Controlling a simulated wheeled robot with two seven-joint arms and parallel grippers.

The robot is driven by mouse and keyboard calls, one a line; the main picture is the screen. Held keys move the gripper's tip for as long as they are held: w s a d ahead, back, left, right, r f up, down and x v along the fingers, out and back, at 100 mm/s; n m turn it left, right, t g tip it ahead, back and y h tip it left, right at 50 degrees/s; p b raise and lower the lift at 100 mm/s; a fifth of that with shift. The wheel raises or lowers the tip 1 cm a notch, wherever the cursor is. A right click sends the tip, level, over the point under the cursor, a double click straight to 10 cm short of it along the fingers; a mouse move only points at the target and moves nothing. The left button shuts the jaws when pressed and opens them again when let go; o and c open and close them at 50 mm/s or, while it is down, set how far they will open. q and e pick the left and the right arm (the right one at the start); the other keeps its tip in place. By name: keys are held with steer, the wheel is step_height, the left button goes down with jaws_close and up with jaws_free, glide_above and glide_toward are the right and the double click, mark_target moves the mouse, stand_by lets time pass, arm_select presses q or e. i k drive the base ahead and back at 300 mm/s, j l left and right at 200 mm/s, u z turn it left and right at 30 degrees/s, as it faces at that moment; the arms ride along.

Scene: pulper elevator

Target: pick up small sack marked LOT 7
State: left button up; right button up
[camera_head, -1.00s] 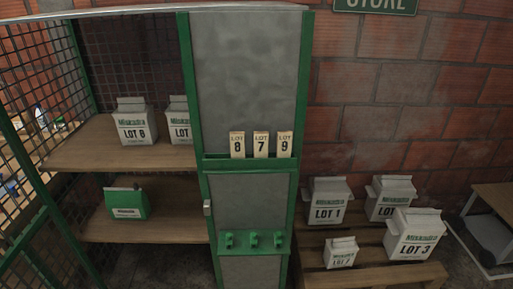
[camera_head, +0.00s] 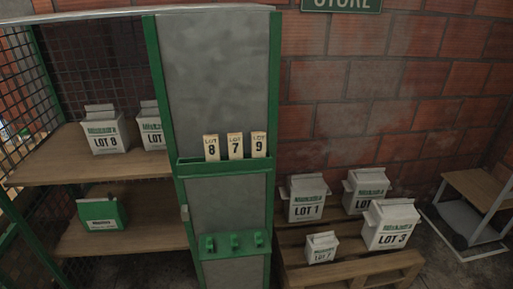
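The small sack marked LOT 7 (camera_head: 321,247) is white with a green band and stands upright at the front of a low wooden pallet. It is clearly smaller than the sacks around it. LOT 1 (camera_head: 306,198) stands behind it to the left, and LOT 3 (camera_head: 391,224) stands to its right. A further sack (camera_head: 365,190) stands behind, its lot label partly hidden by LOT 3. Neither of my grippers shows in the head view.
The pallet (camera_head: 351,270) sits right of a green-framed grey cabinet (camera_head: 226,100) holding tags 8, 7 and 9.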

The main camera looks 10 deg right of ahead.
mark_target(322, 246)
steer(key=l, duration=0.45)
steer(key=i+l+z, duration=0.1)
steer(key=l, duration=0.8)
steer(key=i+l+z, duration=0.15)
steer(key=l, duration=0.7)
steer(key=i+l+z, duration=0.1)
steer(key=l, duration=0.35)
steer(key=i+l, duration=0.15)
steer(key=l, duration=0.25)
steer(key=i+l+z, duration=0.1)
steer(key=l, duration=0.35)
